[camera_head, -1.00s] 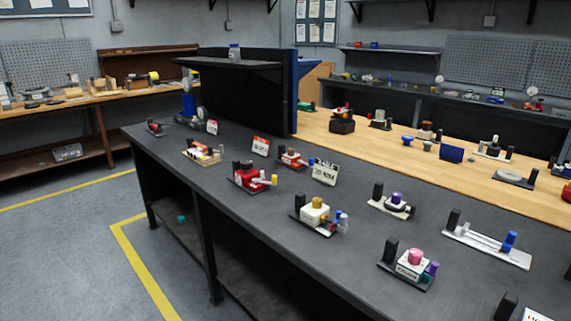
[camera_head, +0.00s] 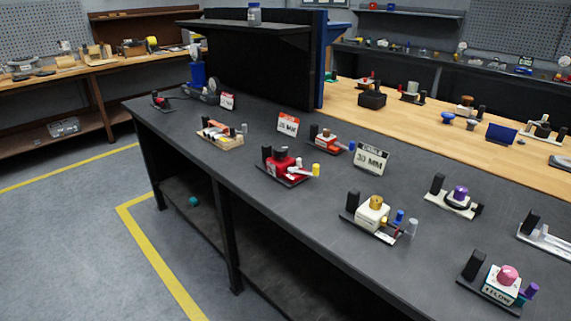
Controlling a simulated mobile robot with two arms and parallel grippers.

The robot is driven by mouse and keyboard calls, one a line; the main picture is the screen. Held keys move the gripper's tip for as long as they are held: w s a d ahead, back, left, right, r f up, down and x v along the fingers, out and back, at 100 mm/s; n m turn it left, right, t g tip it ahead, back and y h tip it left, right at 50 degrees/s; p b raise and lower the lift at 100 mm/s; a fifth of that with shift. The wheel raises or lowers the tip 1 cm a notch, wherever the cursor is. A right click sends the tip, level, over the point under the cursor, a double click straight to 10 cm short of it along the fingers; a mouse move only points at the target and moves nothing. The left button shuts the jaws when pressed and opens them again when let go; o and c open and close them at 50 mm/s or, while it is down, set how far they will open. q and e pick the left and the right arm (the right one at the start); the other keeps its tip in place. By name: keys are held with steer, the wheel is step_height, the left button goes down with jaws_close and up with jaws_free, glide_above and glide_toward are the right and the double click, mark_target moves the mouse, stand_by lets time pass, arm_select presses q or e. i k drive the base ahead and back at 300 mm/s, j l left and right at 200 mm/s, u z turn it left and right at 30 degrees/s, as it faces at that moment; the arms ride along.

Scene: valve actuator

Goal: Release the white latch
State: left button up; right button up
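Several small valve devices stand on the dark workbench (camera_head: 290,210). One is a white block with a yellow knob (camera_head: 372,214), with blue and clear pegs at its right. Another is a white block with a pink knob (camera_head: 503,284) at the lower right, with a purple part beside it. A white plate with a purple knob (camera_head: 458,201) lies behind them. A white flat device (camera_head: 548,242) is cut off by the right edge. I cannot tell which of these carries the white latch. Neither gripper is in view.
A red device (camera_head: 283,169) and a device on a beige base (camera_head: 219,135) stand farther left. Small signs (camera_head: 371,158) stand among them. A black cabinet with a shelf top (camera_head: 250,70) rises behind. The grey floor (camera_head: 80,240) at left is clear, with yellow lines.

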mark_target(299, 162)
steer(key=z, duration=0.55)
steer(key=i+j+z, duration=0.25)
steer(key=j+z, duration=0.2)
steer(key=j, duration=0.3)
steer(key=i+j+z, duration=0.25)
steer(key=j, duration=0.2)
steer(key=j+z, duration=0.2)
steer(key=j, duration=0.2)
steer(key=i+j, duration=0.1)
steer(key=j, duration=0.85)
steer(key=i+j, duration=0.15)
steer(key=j, duration=0.3)
steer(key=z, duration=0.05)
